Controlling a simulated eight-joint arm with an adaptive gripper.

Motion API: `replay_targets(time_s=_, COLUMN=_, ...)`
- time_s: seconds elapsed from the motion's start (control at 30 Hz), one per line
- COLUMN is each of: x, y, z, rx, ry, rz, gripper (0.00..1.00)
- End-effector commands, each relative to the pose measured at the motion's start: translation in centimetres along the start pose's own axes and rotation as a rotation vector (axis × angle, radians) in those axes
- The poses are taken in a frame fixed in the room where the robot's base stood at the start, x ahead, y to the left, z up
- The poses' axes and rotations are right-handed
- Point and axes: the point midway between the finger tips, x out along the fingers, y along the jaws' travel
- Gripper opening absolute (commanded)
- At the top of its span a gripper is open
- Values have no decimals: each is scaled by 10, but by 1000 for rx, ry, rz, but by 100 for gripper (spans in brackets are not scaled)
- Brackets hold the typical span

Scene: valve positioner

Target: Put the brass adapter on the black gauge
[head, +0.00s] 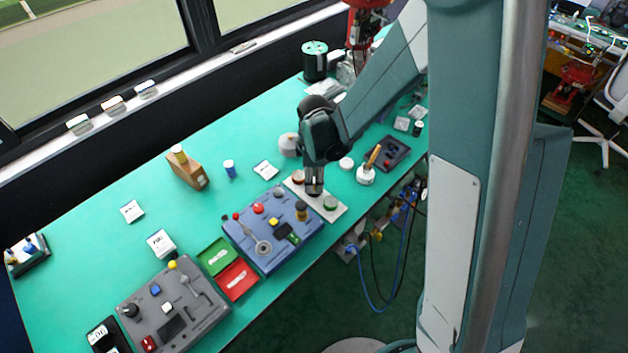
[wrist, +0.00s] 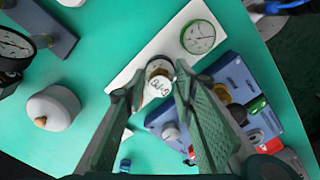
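My gripper (head: 314,190) is low over a white plate (head: 340,213) that carries gauges. In the wrist view its two fingers (wrist: 157,80) are apart, on either side of a small round piece (wrist: 159,67) with a dark rim and brownish inside. A white face with dark marks shows just below that piece. I cannot tell whether the piece is the black gauge or the brass adapter, or whether the fingers touch it. A green-rimmed gauge (wrist: 199,36) is on the same plate, and a brown-rimmed one (head: 298,176) shows left of my gripper.
A blue panel (head: 262,246) with knobs, including a dark and brass-coloured one (head: 301,210), lies close in front of the plate. A white domed pot (wrist: 52,108) stands beside the plate. A grey panel (head: 190,322) is farther left. The table's front edge is near the plate.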

Motion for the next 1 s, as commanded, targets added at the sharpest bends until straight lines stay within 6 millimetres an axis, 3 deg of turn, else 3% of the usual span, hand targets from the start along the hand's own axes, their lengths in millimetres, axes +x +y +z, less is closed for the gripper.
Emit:
replay_targets(time_s=0.57, x=-5, y=0, z=0, rx=0, ry=0, rz=0, gripper=31)
replay_targets(time_s=1.0, x=-49, y=0, z=0, rx=0, ry=0, rz=0, gripper=31)
